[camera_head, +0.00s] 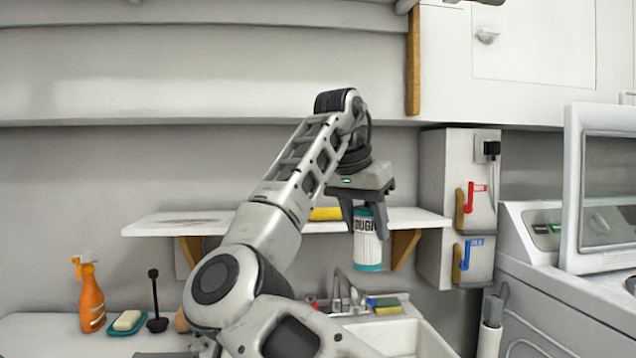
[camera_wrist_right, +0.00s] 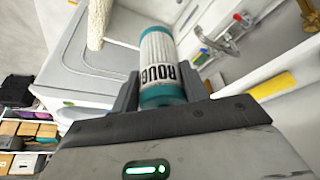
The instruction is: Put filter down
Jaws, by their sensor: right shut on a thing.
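The filter (camera_head: 367,240) is a white pleated cylinder with teal ends and dark lettering. My right gripper (camera_head: 364,212) points down and is shut on the filter, holding it upright in front of the white wall shelf (camera_head: 425,217). In the right wrist view the filter (camera_wrist_right: 157,70) sits between the two grey fingers of the gripper (camera_wrist_right: 160,88). The filter's lower end hangs in the air above the sink area. My left gripper is not in view.
A yellow item (camera_head: 326,214) lies on the shelf, partly behind my arm. Below are a sink (camera_head: 415,335) with a tap (camera_head: 338,297), an orange spray bottle (camera_head: 91,295) and a soap dish (camera_head: 127,323). A white washing machine (camera_head: 560,270) stands at right.

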